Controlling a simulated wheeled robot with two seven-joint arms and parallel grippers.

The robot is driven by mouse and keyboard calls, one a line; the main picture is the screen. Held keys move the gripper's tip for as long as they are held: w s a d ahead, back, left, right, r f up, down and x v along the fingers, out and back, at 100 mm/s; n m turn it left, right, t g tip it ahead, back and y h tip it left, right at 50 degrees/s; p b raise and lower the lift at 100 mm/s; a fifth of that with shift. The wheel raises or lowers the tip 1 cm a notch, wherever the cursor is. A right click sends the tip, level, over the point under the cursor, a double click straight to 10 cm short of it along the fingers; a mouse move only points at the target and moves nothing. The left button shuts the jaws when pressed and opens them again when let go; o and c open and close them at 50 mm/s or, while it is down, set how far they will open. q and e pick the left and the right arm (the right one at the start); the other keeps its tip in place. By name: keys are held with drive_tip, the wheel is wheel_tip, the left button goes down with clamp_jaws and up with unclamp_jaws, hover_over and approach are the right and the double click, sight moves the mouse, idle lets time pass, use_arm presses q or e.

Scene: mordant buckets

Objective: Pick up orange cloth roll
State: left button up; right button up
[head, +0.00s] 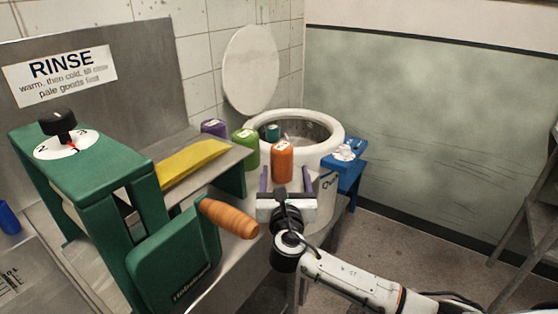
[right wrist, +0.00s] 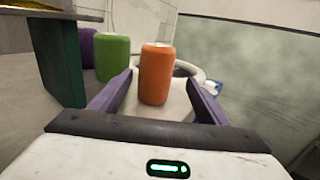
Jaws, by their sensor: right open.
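The orange cloth roll (head: 282,163) stands upright on the metal counter, in front of the white bucket. My right gripper (head: 285,180) is open, with its purple fingers pointing towards the roll. In the right wrist view the orange roll (right wrist: 156,75) shows beyond and between the two fingertips (right wrist: 165,82). The fingers look apart from it, and no contact shows. The foot of the roll is partly hidden behind the gripper in the head view. My left gripper is not in view.
A green roll (head: 246,149) and a purple roll (head: 214,128) stand left of the orange one. A white bucket (head: 331,135) is behind. A green mangle (head: 170,262) with a wooden handle (head: 228,217) is close on the left. A blue stool (head: 349,170) stands right.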

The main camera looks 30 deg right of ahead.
sight(282, 162)
drive_tip(key=x, duration=0.6)
drive_tip(key=shift+w+a+f, duration=0.15)
drive_tip(key=shift+w+f, duration=0.05)
drive_tip(key=shift+w, duration=0.2)
drive_tip(key=c, duration=1.2)
